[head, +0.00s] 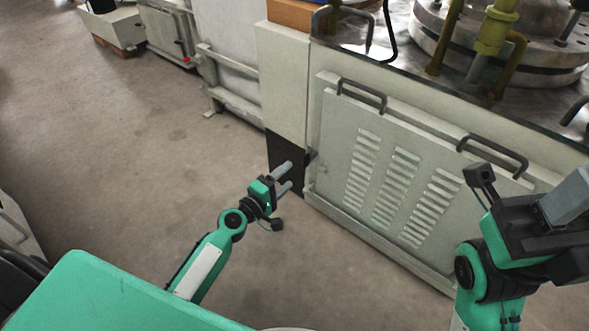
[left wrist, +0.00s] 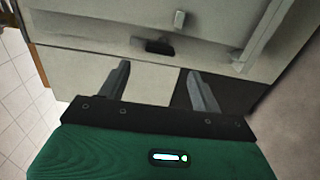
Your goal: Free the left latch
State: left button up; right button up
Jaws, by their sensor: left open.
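The louvred panel (head: 335,150) is a pale grey plate with slots and two dark handles along its top. A small dark piece that looks like the left latch (head: 311,155) sits at the panel's left edge. In the left wrist view a dark latch-like piece (left wrist: 158,47) lies just beyond and between the fingers. My left gripper (head: 287,177) is open and empty, to the left of the latch and apart from it; its two grey fingers also show in the left wrist view (left wrist: 158,80). My right gripper (head: 566,205) is at the right, partly cut off; its jaw state is unclear.
The cabinet top carries round metal machinery (head: 545,50) with yellow-green pipes. A black patch (head: 287,150) is on the cabinet's lower left, behind my left gripper. Open brown floor (head: 120,170) lies to the left. Other pale cabinets (head: 165,30) stand at the back left.

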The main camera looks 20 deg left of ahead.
pick_arm(q)
jog(key=b+v, duration=0.1)
jog(key=v, duration=0.6)
dwell(0.4)
